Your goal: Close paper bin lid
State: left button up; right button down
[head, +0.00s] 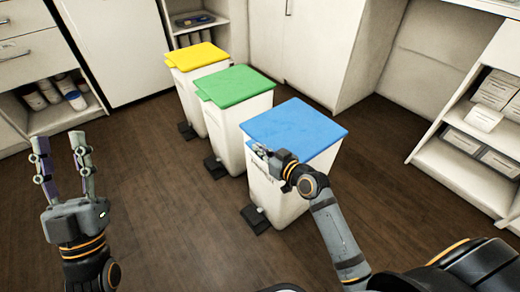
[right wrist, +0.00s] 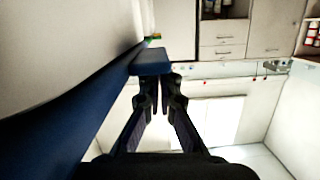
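The bin with the blue lid (head: 296,127) is the nearest of a row of bins, and its lid lies over the top of the white body (head: 285,200). My right gripper (head: 262,153) is at the lid's front left edge. In the right wrist view, the gripper's fingertips (right wrist: 161,78) are close together just by a blue tab (right wrist: 151,60) on the lid's rim. Nothing shows clearly held between them. My left gripper (head: 60,145) is open and empty, over the floor at the left.
Bins with a green lid (head: 236,86) and a yellow lid (head: 197,56) stand behind the blue one, both lids down. Black pedals (head: 255,219) stick out at the bins' feet. Shelves (head: 465,165) with boxes stand at the right. The dark wooden floor (head: 170,220) is clear in front.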

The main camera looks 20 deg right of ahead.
jog(key=shift+s+f, duration=0.15)
jog(key=shift+f, duration=0.35)
jog(key=shift+r+p, duration=0.85)
jog(key=shift+r, duration=0.1)
pick_arm(q)
notch_tip(320, 180, down, 26)
jog(key=w+n+g+y+p, duration=0.2)
jog(key=g, duration=1.1)
pick_arm(e)
notch_tip(320, 180, up, 2)
jog(key=shift+r, duration=0.6)
pick_arm(q)
jog(key=s+f+g+p, duration=0.4)
jog(key=s+f+g, duration=0.6)
jog(key=s+f, duration=0.3)
jog(key=s, duration=0.3)
jog(key=shift+f+g, duration=0.25)
jog(key=shift+g, duration=0.15)
pick_arm(e)
jog(key=v, duration=0.9)
jog(key=shift+s+r, duration=0.15)
jog(key=shift+s, duration=0.2)
pick_arm(q)
jog(key=shift+w, duration=0.1)
